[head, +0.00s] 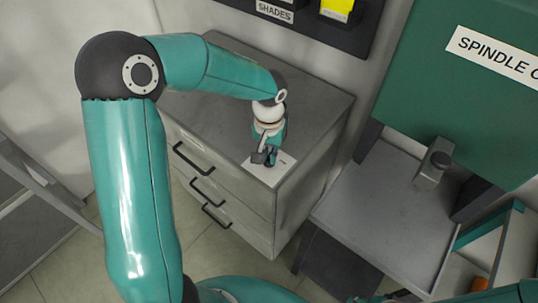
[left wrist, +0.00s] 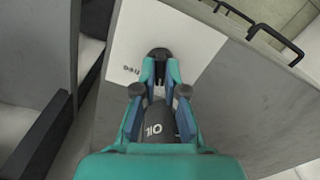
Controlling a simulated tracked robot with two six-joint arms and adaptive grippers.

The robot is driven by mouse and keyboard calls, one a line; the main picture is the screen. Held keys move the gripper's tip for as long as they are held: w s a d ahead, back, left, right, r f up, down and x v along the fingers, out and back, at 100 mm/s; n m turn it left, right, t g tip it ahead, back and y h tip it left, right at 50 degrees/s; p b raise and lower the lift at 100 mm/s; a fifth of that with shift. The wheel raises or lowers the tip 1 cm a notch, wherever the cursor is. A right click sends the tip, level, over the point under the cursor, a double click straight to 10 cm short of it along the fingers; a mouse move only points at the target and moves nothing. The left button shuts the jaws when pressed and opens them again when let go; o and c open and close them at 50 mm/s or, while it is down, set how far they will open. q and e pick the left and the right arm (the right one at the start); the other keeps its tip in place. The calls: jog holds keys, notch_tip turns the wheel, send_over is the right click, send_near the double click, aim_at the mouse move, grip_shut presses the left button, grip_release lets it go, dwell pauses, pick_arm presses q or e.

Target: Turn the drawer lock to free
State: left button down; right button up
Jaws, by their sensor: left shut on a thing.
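A grey drawer cabinet (head: 310,125) stands in the middle of the head view, with several dark handles on its front. A white plate (head: 258,172) lies on its top near the front right corner; the left wrist view shows it too (left wrist: 185,28), with small dark print. My left gripper (head: 265,158) reaches down over the plate.
To the right are a grey bench (head: 375,215) and a green panel (head: 465,90) with a "SPINDLE" label. A dark board (head: 310,30) with a "SHADES" label and a yellow item hangs behind the cabinet. The rest of the cabinet top is clear.

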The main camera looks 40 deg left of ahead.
pick_arm(q)
jog(key=m+b, duration=0.1)
jog(key=m, duration=0.5)
jog(key=shift+m, duration=0.3)
jog(key=m, duration=0.6)
jog(key=shift+m, duration=0.3)
jog(key=c, duration=1.2)
grip_release()
jog(key=shift+c, duration=0.2)
notch_tip(320, 180, up, 12)
